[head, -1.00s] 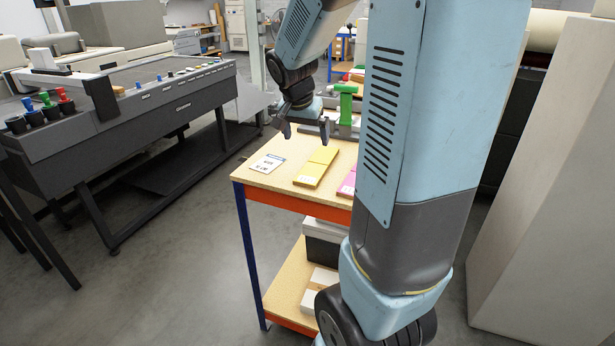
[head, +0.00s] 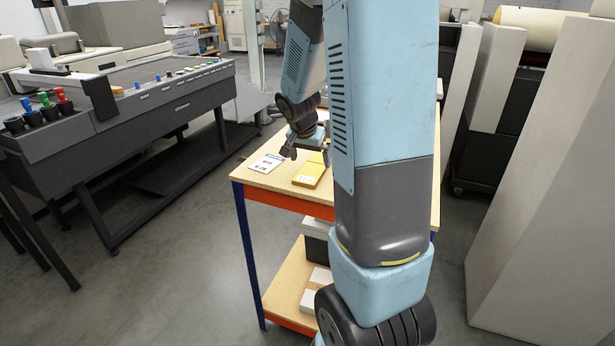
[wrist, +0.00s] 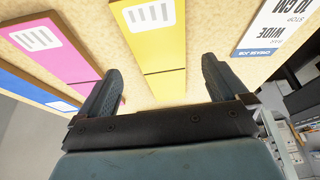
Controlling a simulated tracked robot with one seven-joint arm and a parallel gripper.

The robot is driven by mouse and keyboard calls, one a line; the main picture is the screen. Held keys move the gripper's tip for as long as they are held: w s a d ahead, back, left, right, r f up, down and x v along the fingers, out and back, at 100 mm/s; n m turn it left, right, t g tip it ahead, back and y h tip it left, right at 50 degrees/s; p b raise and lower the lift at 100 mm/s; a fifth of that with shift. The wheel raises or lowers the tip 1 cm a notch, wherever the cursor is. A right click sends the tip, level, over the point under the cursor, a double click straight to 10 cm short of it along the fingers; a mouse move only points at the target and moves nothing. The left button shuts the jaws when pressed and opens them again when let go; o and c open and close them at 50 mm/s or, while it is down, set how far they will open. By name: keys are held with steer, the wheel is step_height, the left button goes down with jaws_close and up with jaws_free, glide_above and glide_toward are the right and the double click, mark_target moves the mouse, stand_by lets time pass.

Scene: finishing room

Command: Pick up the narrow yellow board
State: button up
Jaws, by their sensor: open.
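A yellow board (head: 309,176) with a white label lies flat on the wooden bench top, partly covered by my arm in the head view. The wrist view shows it too (wrist: 152,45), with a thin line across it below the label; I cannot tell whether the part beyond the line is a separate piece. My gripper (wrist: 161,70) is open and empty above the bench, with the yellow surface showing between its two fingers. In the head view my gripper (head: 308,154) is over the far part of the board; the exact gap is hard to tell.
In the wrist view a pink board (wrist: 50,45) and a blue one (wrist: 22,90) lie left of the yellow board. A printed card (wrist: 265,30) lies to its right, also seen in the head view (head: 266,163). Bare bench lies between card and board.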

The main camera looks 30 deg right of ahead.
mark_target(314, 168)
steer(key=shift+d+x, duration=0.2)
steer(key=shift+x, duration=2.05)
steer(key=c, duration=1.1)
steer(key=shift+w+r, duration=0.1)
steer(key=shift+r, duration=0.45)
step_height(314, 168, up, 3)
steer(key=shift+f, duration=0.15)
steer(key=s+d+r, duration=0.1)
steer(key=s+r, duration=0.2)
steer(key=s, duration=0.1)
steer(key=s+d+r, duration=0.2)
steer(key=s+r, duration=0.1)
steer(key=s, duration=0.1)
steer(key=s+d+r, duration=0.1)
steer(key=s+r, duration=0.2)
steer(key=s, duration=0.2)
steer(key=shift+s+d+r, duration=0.1)
steer(key=shift+d+r, duration=0.1)
steer(key=shift+d, duration=0.15)
